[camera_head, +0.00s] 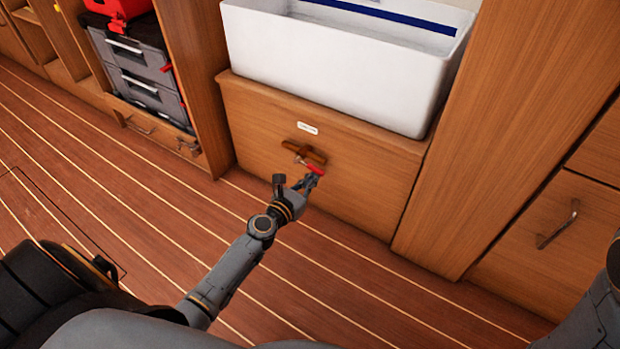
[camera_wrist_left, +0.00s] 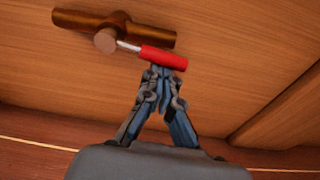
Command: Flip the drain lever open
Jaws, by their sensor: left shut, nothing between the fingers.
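The drain lever has a red handle (camera_head: 316,168) on a short metal stem, joined to a brown pipe-like valve body (camera_head: 304,152) on the wooden cabinet front. In the left wrist view the red handle (camera_wrist_left: 163,58) points right and slightly down from the valve body (camera_wrist_left: 112,28). My left gripper (camera_head: 312,178) is shut and empty, with its fingertips right at the underside of the red handle; the left wrist view shows the fingers (camera_wrist_left: 160,72) together there. I cannot tell whether they touch it. Part of my right arm shows at the right edge, but its gripper is out of view.
A white sink (camera_head: 340,75) sits above the wooden cabinet panel (camera_head: 250,130), which has a small white label (camera_head: 307,128). Grey tool cases (camera_head: 140,70) stand in a cubby at the left. A drawer handle (camera_head: 558,225) sticks out at the right. The striped floor in front is clear.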

